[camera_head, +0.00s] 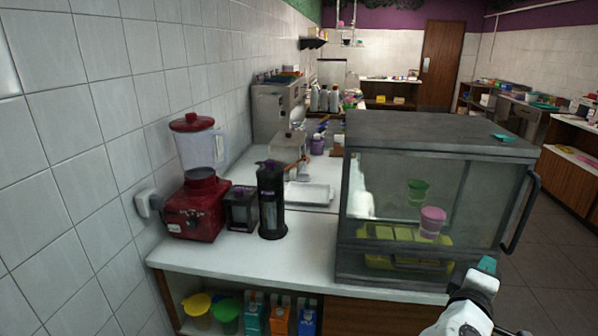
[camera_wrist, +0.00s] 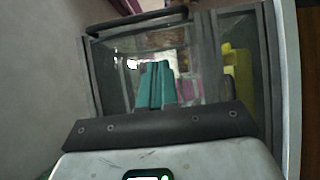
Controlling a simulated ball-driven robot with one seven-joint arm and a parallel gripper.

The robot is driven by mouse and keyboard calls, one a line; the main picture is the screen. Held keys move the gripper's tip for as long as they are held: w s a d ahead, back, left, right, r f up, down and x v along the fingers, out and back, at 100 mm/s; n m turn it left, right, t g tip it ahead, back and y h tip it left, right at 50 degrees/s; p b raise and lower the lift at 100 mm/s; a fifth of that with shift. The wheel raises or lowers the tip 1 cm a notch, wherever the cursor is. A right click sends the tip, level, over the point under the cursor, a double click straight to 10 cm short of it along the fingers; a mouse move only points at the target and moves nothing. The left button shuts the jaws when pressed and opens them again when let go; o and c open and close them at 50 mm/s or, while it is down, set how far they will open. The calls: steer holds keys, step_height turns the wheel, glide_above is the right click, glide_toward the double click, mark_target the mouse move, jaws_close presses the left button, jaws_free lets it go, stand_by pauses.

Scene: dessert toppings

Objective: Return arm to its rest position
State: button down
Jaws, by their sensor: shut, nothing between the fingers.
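My gripper (camera_head: 487,265) shows at the lower right of the head view, with teal fingertips pointing up. It is in front of the right side of the glass display case (camera_head: 440,140), apart from the counter. In the wrist view my gripper (camera_wrist: 155,84) has its two teal fingers together with nothing between them. The glass case (camera_wrist: 95,70) fills much of the view beyond the fingers. Whether the fingers touch the case cannot be told.
A pink cup (camera_head: 432,221) and a green cup (camera_head: 417,191) show in the case. Its handle (camera_head: 524,212) sticks out at the right. A red blender (camera_head: 196,200) and black dispenser (camera_head: 271,200) stand on the counter (camera_head: 290,262). Open floor (camera_head: 545,260) lies to the right.

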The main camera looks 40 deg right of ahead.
steer(key=w+a+f+m+t+y, duration=0.1)
steer(key=w+a+f+y, duration=0.1)
steer(key=a+f+y, duration=0.45)
steer(key=w+a+f+m+t+y, duration=0.1)
steer(key=a+f+y, duration=0.3)
steer(key=a+f, duration=0.6)
steer(key=s+a+f+g+y, duration=0.1)
steer(key=s+a+f+y, duration=0.1)
steer(key=a+f, duration=0.3)
steer(key=s+a+f+g+y, duration=0.1)
steer(key=a+f+y, duration=0.3)
steer(key=a, duration=0.5)
steer(key=shift+s+a+f+n+y, duration=0.25)
steer(key=shift+s+f+n+y, duration=0.15)
steer(key=shift+y, duration=0.25)
